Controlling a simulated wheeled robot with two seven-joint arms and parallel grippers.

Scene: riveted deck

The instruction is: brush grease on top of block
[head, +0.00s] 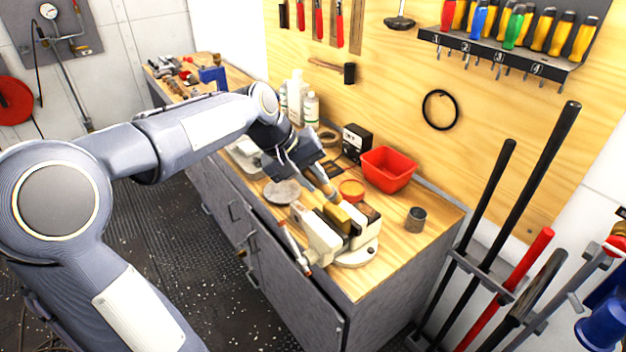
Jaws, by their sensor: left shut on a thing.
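My left gripper (315,172) is shut on a brush (327,189) and holds it tilted, pointing down over the workbench. The lower end of the brush is close to a yellowish block (345,217) in a cream bench vise (318,236). I cannot tell whether the bristles touch the block. A small round tub (352,189) with an orange-red top stands just behind the vise; I cannot tell what it holds. My right gripper is not in view.
A red bin (388,168) stands behind the tub, and a grey can (416,219) is at the right. A round grey disc (282,191) lies left of the vise. White bottles (297,98) stand by the pegboard.

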